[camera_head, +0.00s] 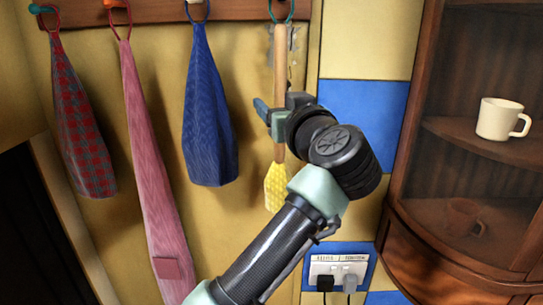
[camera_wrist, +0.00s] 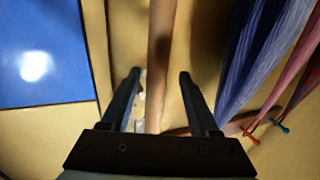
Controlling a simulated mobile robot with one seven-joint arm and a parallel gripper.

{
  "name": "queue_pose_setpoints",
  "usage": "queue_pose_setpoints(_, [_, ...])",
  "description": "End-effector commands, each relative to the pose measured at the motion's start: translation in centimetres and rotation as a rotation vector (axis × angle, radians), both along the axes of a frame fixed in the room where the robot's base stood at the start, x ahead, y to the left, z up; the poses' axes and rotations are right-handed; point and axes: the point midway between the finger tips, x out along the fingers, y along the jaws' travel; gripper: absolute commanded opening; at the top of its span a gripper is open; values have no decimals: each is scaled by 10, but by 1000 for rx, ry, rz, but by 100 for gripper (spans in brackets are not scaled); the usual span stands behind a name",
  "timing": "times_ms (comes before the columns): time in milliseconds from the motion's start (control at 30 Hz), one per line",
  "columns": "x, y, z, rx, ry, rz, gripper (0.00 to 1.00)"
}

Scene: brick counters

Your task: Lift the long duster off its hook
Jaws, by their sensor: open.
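The long duster hangs upright against the wall, with a pale wooden handle (camera_head: 280,60) and a yellow dotted head (camera_head: 276,187) at the bottom. Its top hangs by a teal loop (camera_head: 281,12) at the rack. My gripper (camera_head: 270,112) is open at the middle of the handle. In the wrist view the handle (camera_wrist: 161,50) runs between the two spread fingers of my gripper (camera_wrist: 160,74), with a visible gap on each side. My gripper and wrist hide part of the handle in the head view.
A blue cloth (camera_head: 210,120), a long pink cloth (camera_head: 150,160) and a red plaid cloth (camera_head: 80,130) hang left of the duster from the wooden rack (camera_head: 160,12). A wooden corner cabinet (camera_head: 410,165) with a white mug (camera_head: 497,119) stands right. A socket with plugs (camera_head: 338,270) is below.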

Motion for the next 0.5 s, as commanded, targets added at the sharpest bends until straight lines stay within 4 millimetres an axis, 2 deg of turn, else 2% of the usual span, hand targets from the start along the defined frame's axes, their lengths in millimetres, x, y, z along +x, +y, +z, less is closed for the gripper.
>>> queue_pose_setpoints(167, [0,-1,1,0,-1,-2,61])
queue_pose_setpoints(500, [0,-1,1,0,-1,-3,0])
